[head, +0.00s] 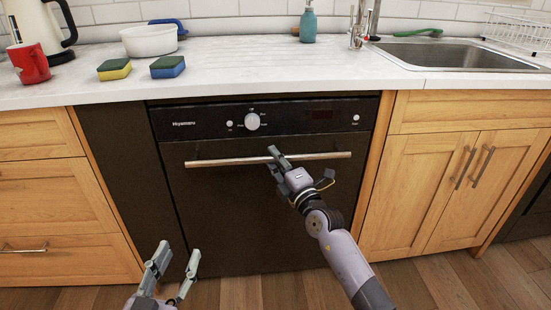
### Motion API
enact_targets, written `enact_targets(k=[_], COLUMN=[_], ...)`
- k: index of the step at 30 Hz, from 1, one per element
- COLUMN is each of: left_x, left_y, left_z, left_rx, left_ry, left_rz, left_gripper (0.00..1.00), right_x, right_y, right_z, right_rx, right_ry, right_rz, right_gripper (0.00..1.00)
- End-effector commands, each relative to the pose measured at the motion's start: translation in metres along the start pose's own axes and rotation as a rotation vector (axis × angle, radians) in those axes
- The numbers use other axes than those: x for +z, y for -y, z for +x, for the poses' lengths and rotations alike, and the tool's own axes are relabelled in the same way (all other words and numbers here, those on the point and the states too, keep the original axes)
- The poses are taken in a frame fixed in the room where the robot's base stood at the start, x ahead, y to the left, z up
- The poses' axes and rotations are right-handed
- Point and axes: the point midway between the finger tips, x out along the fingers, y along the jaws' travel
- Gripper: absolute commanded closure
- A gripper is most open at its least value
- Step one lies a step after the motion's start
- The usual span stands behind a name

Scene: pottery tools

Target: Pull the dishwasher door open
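The dishwasher door (240,215) is a dark panel under the counter, and it looks closed and upright. Its long metal handle (325,156) runs across the top of the door, below the control panel (285,118). My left gripper (174,262) is low at the front left, open and empty, apart from the door.
Wooden drawers (50,205) stand left and a wooden cabinet (440,190) right. On the counter (230,65) are a red mug (30,64), a kettle (35,22), a white bowl (150,40), two sponges (167,67) and a blue bottle (308,25). The floor (250,291) before the door looks clear.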

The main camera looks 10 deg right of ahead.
Motion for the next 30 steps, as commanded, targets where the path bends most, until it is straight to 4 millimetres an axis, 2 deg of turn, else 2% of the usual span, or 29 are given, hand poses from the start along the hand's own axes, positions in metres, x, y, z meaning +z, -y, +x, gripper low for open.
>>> enact_targets(k=[7, 30], left_x=[-0.0002, -0.0015], left_y=[-0.0001, 0.0000], left_z=[0.0000, 0.0000], left_rx=[0.000, 0.000], left_ry=[0.000, -0.016], left_rz=[0.000, 0.000], left_gripper=[0.60, 0.60], right_x=[0.0001, -0.0019], right_y=[0.0003, 0.0015], right_z=[-0.0002, -0.0047], right_rx=[0.000, 0.005], right_ry=[0.000, 0.000], right_rz=[0.000, -0.001], right_gripper=[1.00, 1.00])
